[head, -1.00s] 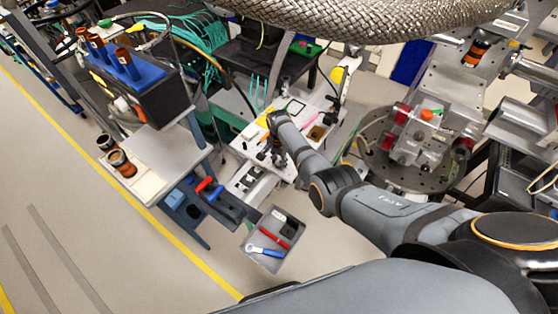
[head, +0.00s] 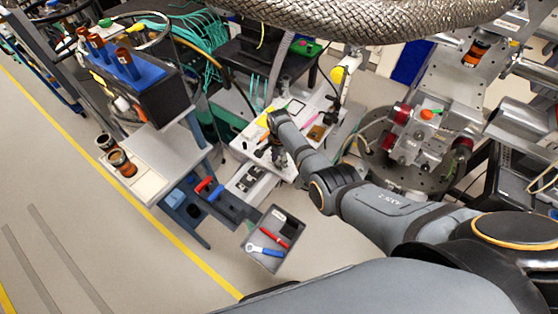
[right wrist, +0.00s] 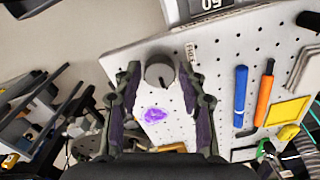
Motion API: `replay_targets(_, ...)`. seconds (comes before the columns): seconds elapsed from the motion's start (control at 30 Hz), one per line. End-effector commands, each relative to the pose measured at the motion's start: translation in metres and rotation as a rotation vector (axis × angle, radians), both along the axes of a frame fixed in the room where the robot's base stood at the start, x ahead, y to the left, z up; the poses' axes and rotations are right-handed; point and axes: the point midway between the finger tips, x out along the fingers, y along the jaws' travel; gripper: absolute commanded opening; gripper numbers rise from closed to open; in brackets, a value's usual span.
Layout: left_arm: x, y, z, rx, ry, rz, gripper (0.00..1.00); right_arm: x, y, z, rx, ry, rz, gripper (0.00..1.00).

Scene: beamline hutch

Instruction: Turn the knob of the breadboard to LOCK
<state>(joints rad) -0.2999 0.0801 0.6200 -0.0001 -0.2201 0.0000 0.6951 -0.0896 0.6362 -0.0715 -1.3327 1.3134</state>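The breadboard (right wrist: 225,45) is a white plate with rows of small holes in the right wrist view. It also shows on the bench in the head view (head: 316,103). Its knob (right wrist: 158,70) is a round grey disc with a dark pointer mark on its lower part. My right gripper (right wrist: 158,76) is open, with one finger on each side of the knob and a visible gap to it. In the head view my right gripper (head: 276,152) is small and partly hidden by its own arm. I cannot read a LOCK label. My left gripper is not in view.
A blue tool (right wrist: 240,95), an orange tool (right wrist: 264,95) and a yellow pad (right wrist: 288,110) lie right of the knob on the breadboard. A purple patch (right wrist: 154,115) is below it. A grey tray (head: 272,236) with tools stands in front of the bench.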

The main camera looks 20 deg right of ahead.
Motion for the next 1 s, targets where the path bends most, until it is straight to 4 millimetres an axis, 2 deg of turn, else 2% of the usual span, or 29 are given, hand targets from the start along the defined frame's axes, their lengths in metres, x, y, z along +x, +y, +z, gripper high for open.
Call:
replay_targets(0.07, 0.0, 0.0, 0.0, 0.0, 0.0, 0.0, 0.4, 0.0, 0.0, 0.0, 0.0, 0.0, 0.0, 0.55)
replay_targets(0.33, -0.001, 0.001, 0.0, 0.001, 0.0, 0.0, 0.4, 0.0, 0.0, 0.0, 0.001, 0.0, 0.001, 0.55)
replay_targets(0.47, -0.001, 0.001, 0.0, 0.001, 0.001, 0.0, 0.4, 0.0, 0.001, 0.008, 0.001, -0.001, 0.001, 0.55)
replay_targets(0.57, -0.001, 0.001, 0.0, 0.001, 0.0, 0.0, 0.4, 0.001, 0.001, 0.023, 0.001, -0.003, 0.001, 0.55)
replay_targets(0.8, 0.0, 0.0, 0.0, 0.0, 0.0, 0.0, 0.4, 0.001, 0.001, 0.082, 0.001, -0.004, 0.0, 0.55)
replay_targets(1.0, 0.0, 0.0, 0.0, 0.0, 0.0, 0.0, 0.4, 0.0, 0.0, 0.113, 0.0, 0.0, 0.001, 0.55)
